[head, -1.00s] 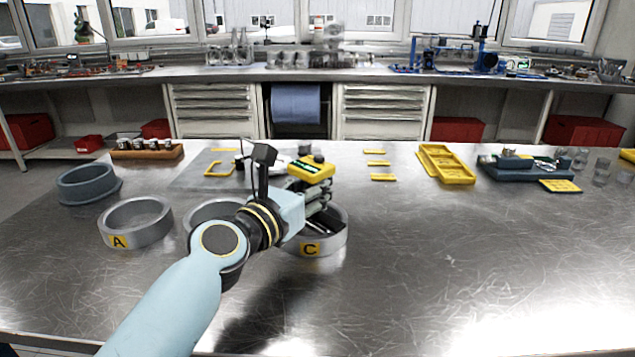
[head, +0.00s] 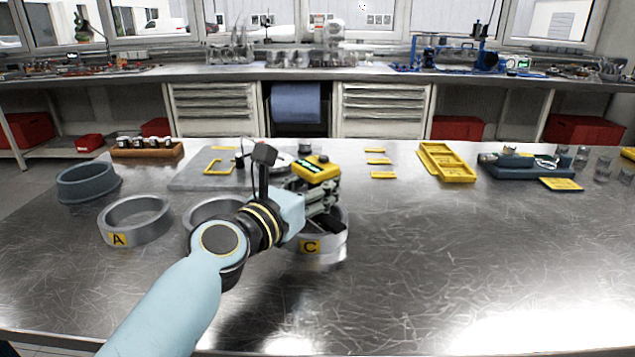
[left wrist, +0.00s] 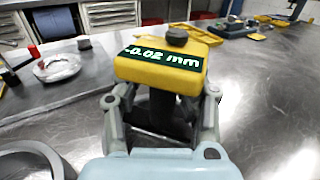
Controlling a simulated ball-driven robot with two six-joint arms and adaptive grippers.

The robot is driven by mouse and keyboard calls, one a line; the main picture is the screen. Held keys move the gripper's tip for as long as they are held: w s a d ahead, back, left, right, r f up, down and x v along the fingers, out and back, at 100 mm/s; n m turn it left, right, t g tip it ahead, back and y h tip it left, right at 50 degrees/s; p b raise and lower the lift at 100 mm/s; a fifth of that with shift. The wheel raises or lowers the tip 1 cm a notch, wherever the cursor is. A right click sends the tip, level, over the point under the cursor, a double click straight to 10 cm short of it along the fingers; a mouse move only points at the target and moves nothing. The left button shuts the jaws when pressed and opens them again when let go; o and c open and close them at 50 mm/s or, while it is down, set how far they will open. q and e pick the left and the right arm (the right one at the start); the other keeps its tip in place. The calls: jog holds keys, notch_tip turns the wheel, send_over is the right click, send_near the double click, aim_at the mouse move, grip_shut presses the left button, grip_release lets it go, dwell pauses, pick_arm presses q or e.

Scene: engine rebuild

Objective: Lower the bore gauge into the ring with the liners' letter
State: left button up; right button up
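The bore gauge (head: 316,168) has a yellow head with a dark display. It stands over the grey ring marked C (head: 322,255), its lower end hidden there by my gripper. My left gripper (head: 328,222) is around the gauge's stem, its fingers spread and apart from it as far as I can tell. In the left wrist view the gauge's head (left wrist: 160,72) reads -0.02 mm, with the dark stem between the fingers. The ring marked A (head: 136,222) stands at the left. A middle ring (head: 210,207) is partly behind my arm, its letter hidden. My right gripper is out of view.
A dark grey ring (head: 88,184) stands far left, near a wooden rack (head: 147,150) of small parts. A grey mat (head: 190,180) lies behind the rings. Yellow trays (head: 445,163) and a blue-grey holder (head: 525,168) stand back right. The table's right front is clear.

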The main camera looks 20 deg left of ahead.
pick_arm(q)
jog(key=shift+s, duration=0.15)
jog(key=v, duration=1.2)
jog(key=shift+a, duration=0.1)
